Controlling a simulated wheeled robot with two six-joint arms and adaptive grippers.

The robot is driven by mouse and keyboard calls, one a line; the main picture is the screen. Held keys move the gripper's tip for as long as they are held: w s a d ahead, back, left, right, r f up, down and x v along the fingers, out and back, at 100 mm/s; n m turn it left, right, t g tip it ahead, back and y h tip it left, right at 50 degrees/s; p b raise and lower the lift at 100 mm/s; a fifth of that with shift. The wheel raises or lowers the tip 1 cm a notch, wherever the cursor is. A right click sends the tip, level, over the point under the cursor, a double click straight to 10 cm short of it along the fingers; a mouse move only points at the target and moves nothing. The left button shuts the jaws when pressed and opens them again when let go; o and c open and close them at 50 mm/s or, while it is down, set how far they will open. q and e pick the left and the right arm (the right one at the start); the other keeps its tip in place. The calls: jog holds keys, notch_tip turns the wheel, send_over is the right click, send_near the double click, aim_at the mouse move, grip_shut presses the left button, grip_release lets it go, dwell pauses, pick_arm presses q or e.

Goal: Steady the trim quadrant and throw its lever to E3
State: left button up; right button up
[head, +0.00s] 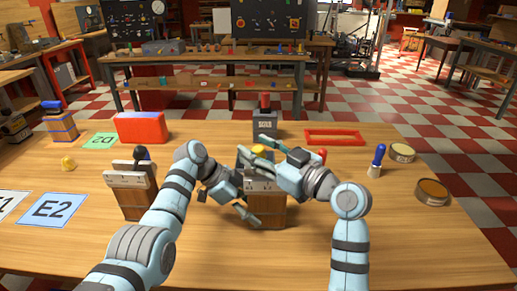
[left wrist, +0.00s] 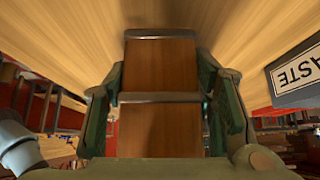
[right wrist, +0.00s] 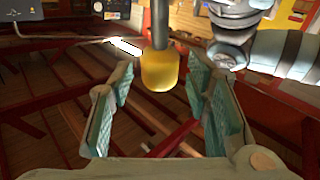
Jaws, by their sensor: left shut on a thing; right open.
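A wooden quadrant (head: 268,212) with a pale top plate stands upright mid-table in the head view; the plate's marks are too small to read. Its lever ends in a yellow knob (head: 259,149). My left gripper (head: 246,200) is shut on the wooden body, which shows between its fingers in the left wrist view (left wrist: 158,75). My right gripper (head: 262,151) is open at the lever top. In the right wrist view the yellow knob (right wrist: 160,71) on its grey rod lies between the spread fingers, with gaps at both sides. My arms partly hide the quadrant.
A similar wooden quadrant (head: 131,200) with a black knob stands to the left. A grey labelled box (head: 265,124) is just behind. A red frame (head: 334,137), a blue-handled tool (head: 377,160) and round tins (head: 433,191) lie right. The E2 card (head: 52,209) lies left.

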jog(key=shift+w, duration=0.1)
jog(key=shift+c, duration=0.4)
grip_shut()
jog(key=d+f+m+t+y, duration=0.1)
jog(key=d+m+t, duration=0.5)
jog(key=d+m, duration=0.1)
jog(key=shift+d+f+m+t+y, duration=0.2)
jog(key=shift+m+t+y, duration=0.15)
jog(key=shift+m, duration=0.45)
jog(key=shift+w, duration=0.1)
jog(key=shift+o, duration=0.4)
grip_release()
